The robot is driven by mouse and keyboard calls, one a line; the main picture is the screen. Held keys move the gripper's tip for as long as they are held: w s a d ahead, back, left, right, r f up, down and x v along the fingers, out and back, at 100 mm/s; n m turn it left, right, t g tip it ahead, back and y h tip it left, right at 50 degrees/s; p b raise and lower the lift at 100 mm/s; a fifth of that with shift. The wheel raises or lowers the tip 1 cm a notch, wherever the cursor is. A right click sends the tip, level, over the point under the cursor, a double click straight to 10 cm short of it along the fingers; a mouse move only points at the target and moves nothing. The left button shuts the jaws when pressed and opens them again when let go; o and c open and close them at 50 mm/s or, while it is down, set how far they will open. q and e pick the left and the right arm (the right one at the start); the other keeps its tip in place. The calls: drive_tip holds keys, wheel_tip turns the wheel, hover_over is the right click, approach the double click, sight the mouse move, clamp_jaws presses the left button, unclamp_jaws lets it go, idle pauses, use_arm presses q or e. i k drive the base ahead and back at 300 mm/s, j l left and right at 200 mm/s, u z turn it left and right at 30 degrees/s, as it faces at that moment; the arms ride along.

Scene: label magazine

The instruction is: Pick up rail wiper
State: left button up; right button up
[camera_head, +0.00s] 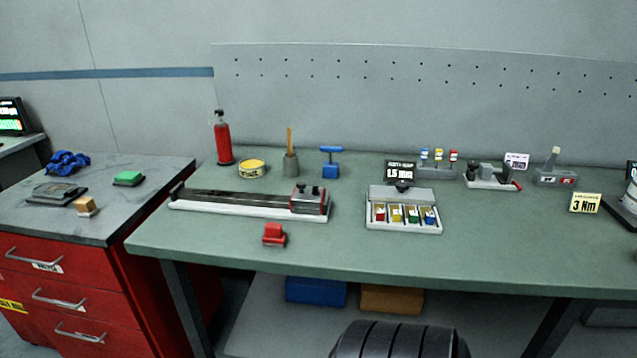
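A small red block-shaped piece with a raised top (273,234) sits alone on the green bench, in front of the rail; it may be the rail wiper, though no label shows. The long rail (240,197) lies on a pale base at the bench's left, with a grey and red carriage (309,200) at its right end. A blue T-handled tool (331,165) stands upright behind the carriage. Neither of my grippers shows in the head view.
A red bottle (222,140), a yellow tin (251,169) and a brush in a grey pot (291,163) stand behind the rail. A compartment box (404,227) with coloured pieces sits right of it. The bench's front right is clear. A red drawer cabinet (75,290) adjoins left.

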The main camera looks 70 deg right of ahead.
sight(273, 236)
drive_tip(key=z, duration=1.85)
